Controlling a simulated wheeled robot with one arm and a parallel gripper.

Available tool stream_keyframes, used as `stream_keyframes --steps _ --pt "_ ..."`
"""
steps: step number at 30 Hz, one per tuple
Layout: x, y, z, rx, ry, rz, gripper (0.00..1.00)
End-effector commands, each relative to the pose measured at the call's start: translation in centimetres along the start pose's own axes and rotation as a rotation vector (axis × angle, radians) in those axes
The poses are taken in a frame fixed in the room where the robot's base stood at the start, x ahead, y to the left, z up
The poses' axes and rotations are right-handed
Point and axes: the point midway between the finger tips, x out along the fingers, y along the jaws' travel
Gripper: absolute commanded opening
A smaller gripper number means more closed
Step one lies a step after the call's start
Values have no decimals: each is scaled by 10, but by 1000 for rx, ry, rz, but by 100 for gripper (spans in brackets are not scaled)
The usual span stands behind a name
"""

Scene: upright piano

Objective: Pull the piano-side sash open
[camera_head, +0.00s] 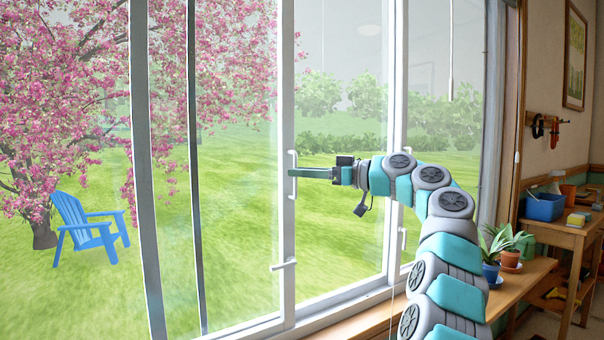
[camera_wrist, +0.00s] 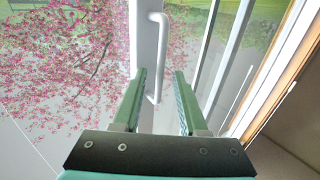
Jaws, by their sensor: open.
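The window sash (camera_head: 287,90) has a white frame, and a white bar handle (camera_head: 292,178) is on its upright stile. Another sash (camera_head: 399,60) stands to its right with its own handle (camera_head: 403,238). I cannot tell from these views which one is on the piano side; no piano shows.
A white latch lever (camera_head: 283,265) juts from the stile below the handle. Potted plants (camera_head: 491,250) stand on the wooden sill at the right. A bench (camera_head: 565,235) with a blue bin (camera_head: 544,207) is farther right. A blue chair (camera_head: 88,228) stands outside.

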Motion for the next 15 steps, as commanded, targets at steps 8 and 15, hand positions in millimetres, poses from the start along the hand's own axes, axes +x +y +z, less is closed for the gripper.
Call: stream_keyframes --steps 8,15 --pt "-40 2 1 1 2 5 42" --pt "-70 0 1 1 0 1 42"
